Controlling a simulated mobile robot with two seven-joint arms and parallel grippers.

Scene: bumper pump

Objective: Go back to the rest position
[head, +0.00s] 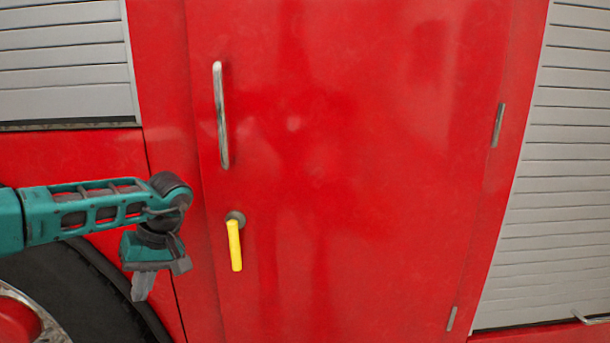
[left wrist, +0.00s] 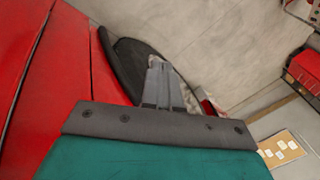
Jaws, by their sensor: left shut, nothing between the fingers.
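My left gripper (head: 142,287) comes in from the left in the head view and points downward, left of the red door (head: 350,170). Its fingers are together and empty. In the left wrist view the shut fingers (left wrist: 160,85) show past the grey palm edge, with nothing between them. A yellow lever handle (head: 235,245) hangs pointing down on the door, to the right of the gripper and apart from it. The door looks closed. My right gripper is in neither view.
A silver vertical grab bar (head: 221,115) is on the door above the lever. Grey roller shutters (head: 565,170) flank it. A dark tyre (head: 75,285) is behind my left arm. The left wrist view also shows pale floor (left wrist: 190,30) and a red bin (left wrist: 302,70).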

